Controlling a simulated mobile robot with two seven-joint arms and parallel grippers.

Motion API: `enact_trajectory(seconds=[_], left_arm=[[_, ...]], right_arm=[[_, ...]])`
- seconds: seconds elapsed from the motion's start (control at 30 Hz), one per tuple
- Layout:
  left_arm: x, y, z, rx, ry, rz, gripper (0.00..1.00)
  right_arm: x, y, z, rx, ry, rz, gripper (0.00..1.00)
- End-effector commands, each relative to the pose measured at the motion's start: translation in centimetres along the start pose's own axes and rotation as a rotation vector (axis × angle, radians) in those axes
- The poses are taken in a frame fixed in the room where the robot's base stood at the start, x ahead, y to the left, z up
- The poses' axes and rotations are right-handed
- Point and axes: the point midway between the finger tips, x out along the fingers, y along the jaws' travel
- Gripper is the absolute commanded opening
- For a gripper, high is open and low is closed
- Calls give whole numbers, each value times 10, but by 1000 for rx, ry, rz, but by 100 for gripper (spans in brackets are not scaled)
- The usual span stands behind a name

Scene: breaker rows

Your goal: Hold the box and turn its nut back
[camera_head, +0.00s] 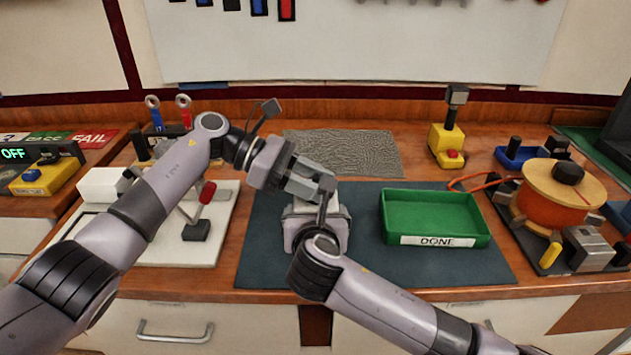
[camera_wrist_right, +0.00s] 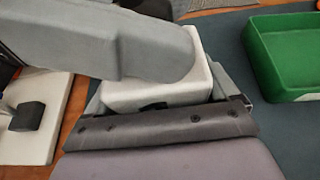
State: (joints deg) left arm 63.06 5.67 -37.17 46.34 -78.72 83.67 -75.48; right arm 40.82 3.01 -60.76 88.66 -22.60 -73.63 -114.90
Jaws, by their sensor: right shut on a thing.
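The pale grey-white box (camera_head: 341,213) stands on the dark mat (camera_head: 265,245) in the middle of the bench. In the right wrist view the box (camera_wrist_right: 160,95) sits between the fingers of my right gripper (camera_wrist_right: 168,92), which is shut on it from the front. My left gripper (camera_head: 318,190) reaches in from the left and lies right over the top of the box. Its broad grey side (camera_wrist_right: 110,45) covers much of the box top in the right wrist view. The nut is hidden behind my left gripper, and the left fingertips cannot be made out.
A green DONE tray (camera_head: 435,218) stands right of the box. An orange round device (camera_head: 550,205) is farther right, and a yellow-based device (camera_head: 446,140) behind. A white board (camera_head: 212,245) with a red-tipped lever (camera_head: 207,193) lies left. Some bare mat shows in front.

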Motion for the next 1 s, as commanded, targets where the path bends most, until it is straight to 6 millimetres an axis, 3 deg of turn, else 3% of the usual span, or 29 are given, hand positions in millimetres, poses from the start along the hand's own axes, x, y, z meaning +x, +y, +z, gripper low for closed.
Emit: enact_trajectory(seconds=[1.0], left_arm=[[-3,1,-2,-238,7,584,11]], right_arm=[[-1,0,1,-2,-3,-1,38]])
